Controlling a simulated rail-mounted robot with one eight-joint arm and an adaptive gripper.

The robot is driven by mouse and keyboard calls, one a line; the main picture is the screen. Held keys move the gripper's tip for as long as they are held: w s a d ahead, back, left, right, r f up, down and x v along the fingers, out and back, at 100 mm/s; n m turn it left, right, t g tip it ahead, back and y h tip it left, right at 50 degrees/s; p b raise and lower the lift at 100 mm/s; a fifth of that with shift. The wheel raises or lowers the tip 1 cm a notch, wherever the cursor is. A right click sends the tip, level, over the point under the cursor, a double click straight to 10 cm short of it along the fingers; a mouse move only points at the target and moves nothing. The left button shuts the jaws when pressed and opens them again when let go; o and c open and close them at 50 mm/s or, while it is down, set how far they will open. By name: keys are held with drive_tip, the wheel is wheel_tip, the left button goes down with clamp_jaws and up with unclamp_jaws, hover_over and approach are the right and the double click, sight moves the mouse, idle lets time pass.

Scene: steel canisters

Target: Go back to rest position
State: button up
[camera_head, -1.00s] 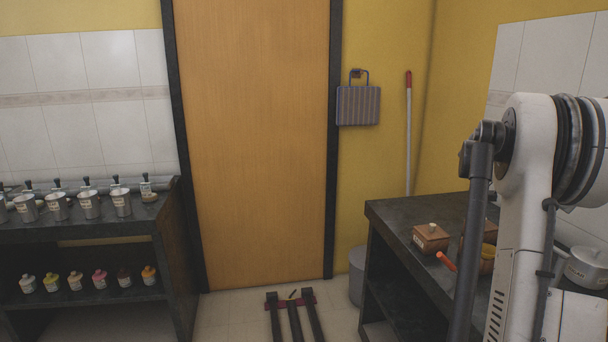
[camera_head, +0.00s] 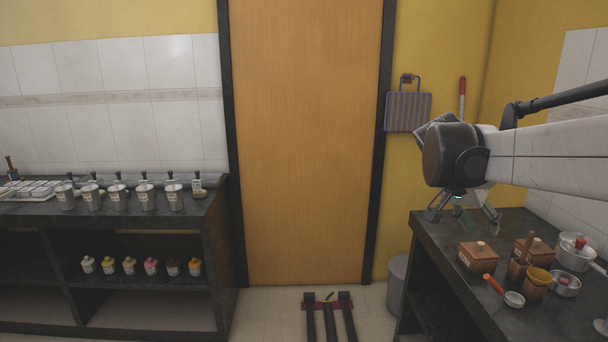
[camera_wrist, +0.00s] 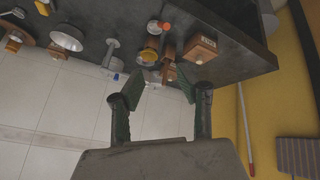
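My gripper (camera_head: 464,212) hangs at the end of my arm above the far end of the right counter (camera_head: 425,235) in the head view. In the wrist view my gripper (camera_wrist: 162,100) shows two green-padded fingers spread apart with nothing between them. The steel canisters (camera_head: 145,196) stand in a row on the left counter (camera_head: 222,200), away from my gripper.
The right counter holds wooden boxes (camera_head: 478,256), an orange-handled ladle (camera_head: 513,298), a yellow-topped wooden pot (camera_head: 536,285) and a metal pot (camera_head: 575,252). A grey bin (camera_head: 398,285) stands beside the right counter. The door (camera_head: 305,140) is shut.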

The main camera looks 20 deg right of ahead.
drive_tip(key=s+a+f+n+t+y+p, duration=0.1)
drive_tip(key=a+n, duration=0.3)
drive_tip(key=a, duration=0.7)
drive_tip(key=s+a+f+n+t+y+p, duration=0.1)
drive_tip(key=s+a+f+n+t+y, duration=0.2)
drive_tip(key=a, duration=0.9)
drive_tip(key=s+a+f+n+t+y+p, duration=0.1)
drive_tip(key=s+a+f+n+t+y, duration=0.2)
drive_tip(key=a+n, duration=0.4)
drive_tip(key=a, duration=0.4)
drive_tip(key=shift+s+a+f+t, duration=0.15)
drive_tip(key=shift+t, duration=0.25)
